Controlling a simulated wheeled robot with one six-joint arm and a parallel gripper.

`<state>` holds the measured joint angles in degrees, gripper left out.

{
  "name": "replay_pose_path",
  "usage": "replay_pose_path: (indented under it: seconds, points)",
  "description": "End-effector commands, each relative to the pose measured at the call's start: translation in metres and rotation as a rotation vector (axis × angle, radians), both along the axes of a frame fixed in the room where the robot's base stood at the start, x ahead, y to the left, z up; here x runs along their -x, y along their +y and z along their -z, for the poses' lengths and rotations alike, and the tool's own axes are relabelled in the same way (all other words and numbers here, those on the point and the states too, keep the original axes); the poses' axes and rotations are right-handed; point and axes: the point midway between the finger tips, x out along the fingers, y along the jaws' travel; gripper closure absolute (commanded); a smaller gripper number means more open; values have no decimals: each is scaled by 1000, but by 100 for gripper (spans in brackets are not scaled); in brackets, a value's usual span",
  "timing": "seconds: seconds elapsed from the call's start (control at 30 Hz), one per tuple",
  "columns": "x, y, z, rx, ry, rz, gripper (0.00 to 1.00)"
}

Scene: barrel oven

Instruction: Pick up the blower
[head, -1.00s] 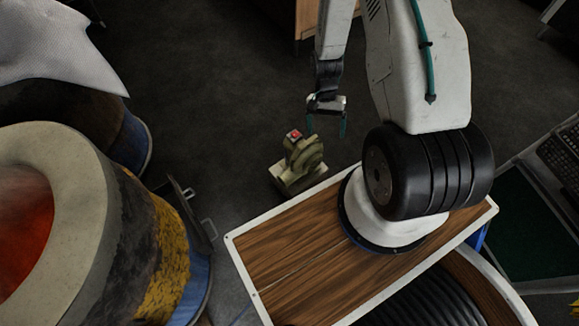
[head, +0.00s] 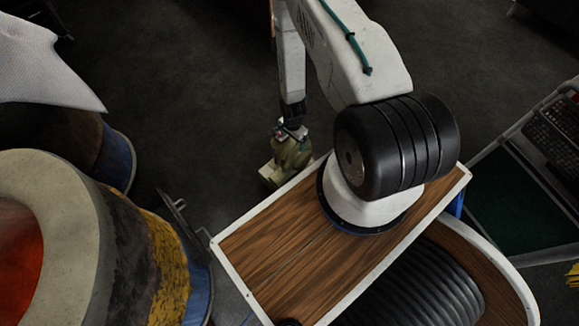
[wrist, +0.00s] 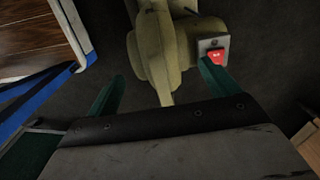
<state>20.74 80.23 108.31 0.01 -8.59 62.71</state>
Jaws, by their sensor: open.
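The blower (head: 290,152) is an olive-beige, rounded machine standing on a pale base, just beyond the far-left edge of the wooden board in the head view. In the wrist view the blower (wrist: 160,50) fills the upper middle, with a red switch on a grey plate at its right. My gripper (head: 290,133) is right over the blower's top in the head view and partly blends with it. In the wrist view my gripper (wrist: 160,88) is open, its two teal fingers apart, with part of the blower's rounded housing between them. Whether a finger touches it cannot be told.
The wooden board (head: 270,240) with a white rim lies close to the blower. A barrel oven (head: 120,240) with a glowing red inside stands at left, a metal latch (head: 178,210) projecting from its side. Dark floor (head: 190,90) is free behind and left of the blower.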

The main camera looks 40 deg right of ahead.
Motion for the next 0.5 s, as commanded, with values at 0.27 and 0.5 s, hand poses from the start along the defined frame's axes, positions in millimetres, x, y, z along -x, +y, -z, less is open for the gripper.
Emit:
replay_pose_path:
  seconds: [0.27, 0.5]
  points:
    - [2, -1, 40, -1, 1, 2, 13]
    - [2, -2, 46, 0, 1, 3, 13]
